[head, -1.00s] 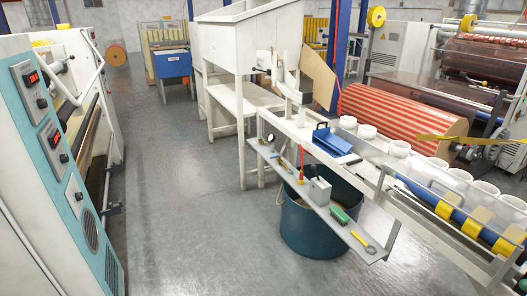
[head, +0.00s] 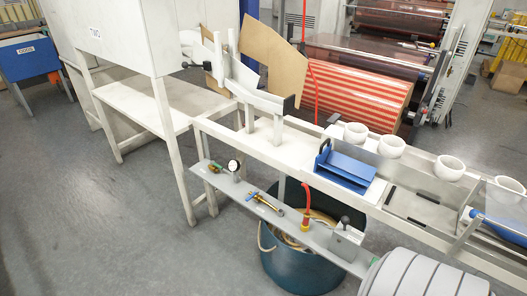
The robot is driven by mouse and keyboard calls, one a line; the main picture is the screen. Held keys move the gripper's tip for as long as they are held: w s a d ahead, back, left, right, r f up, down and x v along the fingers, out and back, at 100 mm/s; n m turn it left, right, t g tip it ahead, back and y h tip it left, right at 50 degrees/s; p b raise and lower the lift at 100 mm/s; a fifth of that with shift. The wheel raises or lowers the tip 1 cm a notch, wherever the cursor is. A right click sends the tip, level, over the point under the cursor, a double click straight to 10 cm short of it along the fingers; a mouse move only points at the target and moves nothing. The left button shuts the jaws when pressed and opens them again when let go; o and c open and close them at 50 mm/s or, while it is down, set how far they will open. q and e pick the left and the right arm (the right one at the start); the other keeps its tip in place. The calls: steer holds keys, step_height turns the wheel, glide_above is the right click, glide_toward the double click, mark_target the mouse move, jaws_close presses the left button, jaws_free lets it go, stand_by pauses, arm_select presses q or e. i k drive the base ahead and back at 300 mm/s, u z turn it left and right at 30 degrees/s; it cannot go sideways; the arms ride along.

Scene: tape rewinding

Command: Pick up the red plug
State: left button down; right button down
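Neither my left nor my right gripper shows in the head view.
A blue-handled tool (head: 265,204) and a round gauge (head: 234,166) lie left on the shelf. A dark teal tub (head: 290,272) stands beneath. A blue tray (head: 345,168) and white cups (head: 391,146) sit on the bench. A pale ribbed object (head: 425,276) fills the lower right. Floor at left is clear.

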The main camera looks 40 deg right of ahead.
mark_target(305, 222)
steer(key=i, duration=1.9)
steer(key=z, duration=2.6)
steer(key=k, duration=0.4)
steer(key=z, duration=0.55)
steer(key=i, duration=0.45)
steer(key=u, duration=1.05)
